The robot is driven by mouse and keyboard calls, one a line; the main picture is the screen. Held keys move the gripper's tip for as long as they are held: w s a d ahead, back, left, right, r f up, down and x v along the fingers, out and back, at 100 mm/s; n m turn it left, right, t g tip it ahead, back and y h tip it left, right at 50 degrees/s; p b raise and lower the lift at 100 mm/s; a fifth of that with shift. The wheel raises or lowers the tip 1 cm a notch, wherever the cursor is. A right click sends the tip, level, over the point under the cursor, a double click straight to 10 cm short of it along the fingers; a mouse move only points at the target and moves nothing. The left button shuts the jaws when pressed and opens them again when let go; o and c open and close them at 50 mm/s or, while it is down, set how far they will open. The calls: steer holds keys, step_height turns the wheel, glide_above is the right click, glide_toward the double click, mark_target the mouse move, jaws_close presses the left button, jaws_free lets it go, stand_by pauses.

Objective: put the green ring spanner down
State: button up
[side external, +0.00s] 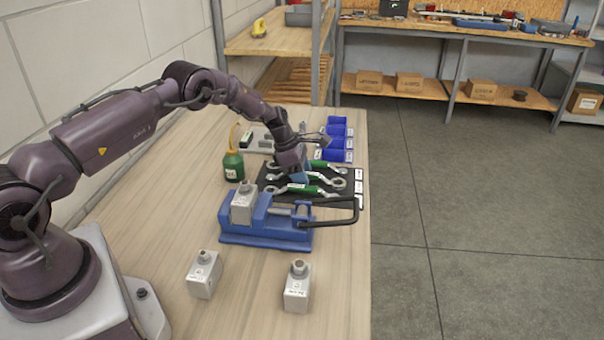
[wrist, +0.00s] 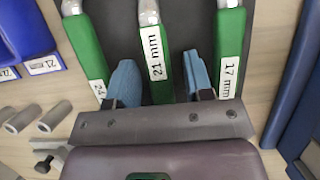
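Three ring spanners with green handles and silver heads lie side by side on a black mat (side external: 349,202). In the wrist view they are the 24 spanner (wrist: 86,50) at left, the 21 mm spanner (wrist: 155,45) in the middle and the 17 mm spanner (wrist: 229,45) at right. My gripper (side external: 298,178) is low over the mat. In the wrist view my gripper (wrist: 160,83) is open, its blue fingers apart on either side of the 21 mm handle, with gaps on both sides. The far spanner heads are cut off there.
A blue vise (side external: 265,228) with a black handle stands in front of the mat. A green oil bottle (side external: 233,166) is left of the mat, and blue bins (side external: 337,143) stand behind it. Two grey blocks (side external: 204,275) (side external: 297,287) stand nearer. The front table is mostly clear.

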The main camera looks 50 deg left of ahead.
steer(key=shift+r, duration=0.2)
steer(key=v, duration=1.2)
steer(key=s+d+r+m+y, duration=0.1)
steer(key=s+d+r+m, duration=0.45)
steer(key=r, duration=0.45)
steer(key=s+d+r+m, duration=0.5)
steer(key=d+r+m, duration=0.2)
steer(key=r, duration=0.3)
steer(key=s+d+r+m+t+y, duration=0.1)
steer(key=s+d+m, duration=0.2)
steer(key=s+m, duration=0.4)
steer(key=s+d+r+m+t+y, duration=0.1)
steer(key=s+d+m, duration=0.3)
steer(key=s, duration=1)
steer(key=r+m, duration=0.1)
steer(key=m, duration=0.2)
steer(key=shift+s+d, duration=0.2)
steer(key=shift+s, duration=0.2)
steer(key=shift+m, duration=0.25)
